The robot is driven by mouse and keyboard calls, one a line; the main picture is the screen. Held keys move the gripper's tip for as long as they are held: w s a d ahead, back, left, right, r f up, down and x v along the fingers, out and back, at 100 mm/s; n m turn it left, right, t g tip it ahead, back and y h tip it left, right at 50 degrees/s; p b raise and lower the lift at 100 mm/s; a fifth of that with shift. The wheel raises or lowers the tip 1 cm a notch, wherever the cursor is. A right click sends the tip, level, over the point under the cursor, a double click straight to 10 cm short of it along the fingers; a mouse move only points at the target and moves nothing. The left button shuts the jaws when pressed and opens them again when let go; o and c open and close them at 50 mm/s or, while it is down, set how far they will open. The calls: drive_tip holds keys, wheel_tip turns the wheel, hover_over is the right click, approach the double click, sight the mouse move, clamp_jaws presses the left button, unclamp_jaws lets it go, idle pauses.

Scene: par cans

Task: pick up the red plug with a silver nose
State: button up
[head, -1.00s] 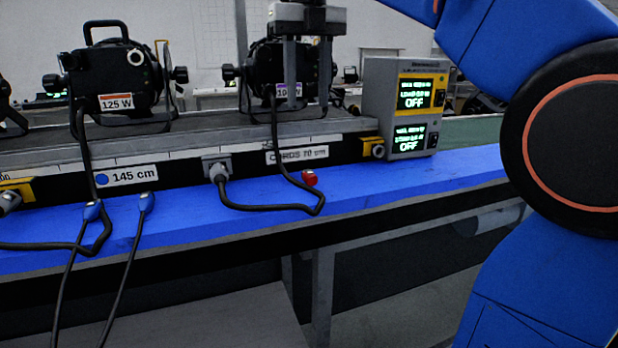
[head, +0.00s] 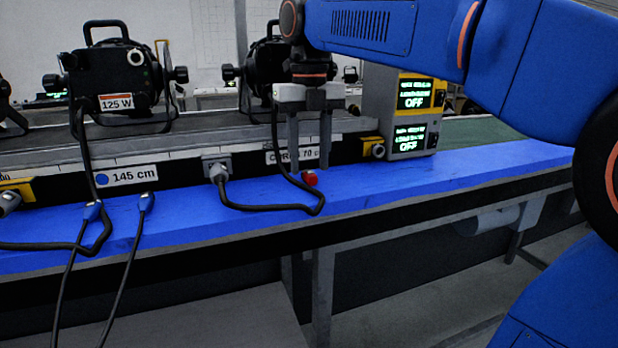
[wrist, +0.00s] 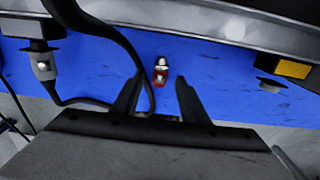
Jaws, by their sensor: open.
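The red plug (head: 310,178) lies on the blue bench strip (head: 250,194), just in front of the dark rail with the cord label. In the wrist view the red plug (wrist: 160,72) shows its red body and silver nose, with the nose toward the top of the picture. My gripper (head: 309,170) is open and points down over the strip, very close to the plug. In the wrist view the plug shows just beyond the fingertips of my gripper (wrist: 156,82), roughly centred between them. Whether the fingers touch it cannot be told.
A black cord (wrist: 125,50) passes close to the left finger in the wrist view. A grey connector (head: 217,170) sits left of the plug. A par can (head: 115,75) and the control box (head: 372,100) stand behind.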

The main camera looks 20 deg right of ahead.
sight(310, 171)
drive_tip(key=shift+f, duration=1.1)
clamp_jaws()
wheel_tip(310, 171, up, 10)
